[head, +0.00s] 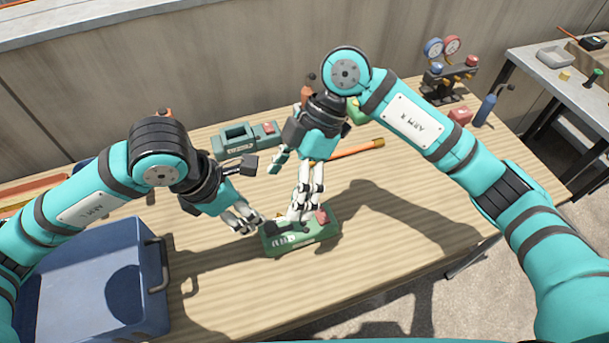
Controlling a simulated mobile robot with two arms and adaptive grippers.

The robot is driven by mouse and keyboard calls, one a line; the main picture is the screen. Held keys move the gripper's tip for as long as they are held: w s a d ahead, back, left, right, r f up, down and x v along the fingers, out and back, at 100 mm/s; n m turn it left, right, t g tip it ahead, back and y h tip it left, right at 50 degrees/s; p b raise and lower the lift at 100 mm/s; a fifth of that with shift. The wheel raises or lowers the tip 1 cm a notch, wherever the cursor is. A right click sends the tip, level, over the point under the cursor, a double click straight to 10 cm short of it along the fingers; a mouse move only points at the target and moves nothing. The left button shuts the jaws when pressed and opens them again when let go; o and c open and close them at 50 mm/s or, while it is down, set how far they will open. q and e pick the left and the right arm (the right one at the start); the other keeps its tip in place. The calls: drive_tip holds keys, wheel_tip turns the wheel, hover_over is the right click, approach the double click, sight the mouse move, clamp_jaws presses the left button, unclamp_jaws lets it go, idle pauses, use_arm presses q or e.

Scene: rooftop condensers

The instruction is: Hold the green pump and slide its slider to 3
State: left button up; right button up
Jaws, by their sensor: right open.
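The green pump (318,236) lies on the wooden table near its middle, with a pinkish-red part at its right end and a dark part near its left. My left gripper (252,226) is at the pump's left end; I cannot tell whether its fingers touch or grip the body. My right gripper (296,216) is open, pointing down just over the top of the pump, left of the red part. Its fingers hide part of the top. The slider and any scale marks are too small or hidden to read.
A teal device with a handle (232,147) lies behind. A blue bin (95,285) stands front left. A gauge manifold (448,75) and blue bottle (485,109) stand back right. The table right of the pump is clear.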

sight(305, 222)
drive_tip(key=d+f+t+h, duration=0.1)
drive_tip(key=f, duration=0.5)
drive_tip(key=w+d+f+t+h, duration=0.1)
drive_tip(key=f+h, duration=0.1)
drive_tip(key=f, duration=0.4)
drive_tip(key=d+f+t+h, duration=0.1)
drive_tip(key=f+t+h, duration=0.1)
drive_tip(key=f, duration=0.3)
drive_tip(key=shift+w+f, duration=0.35)
drive_tip(key=shift+f, duration=0.05)
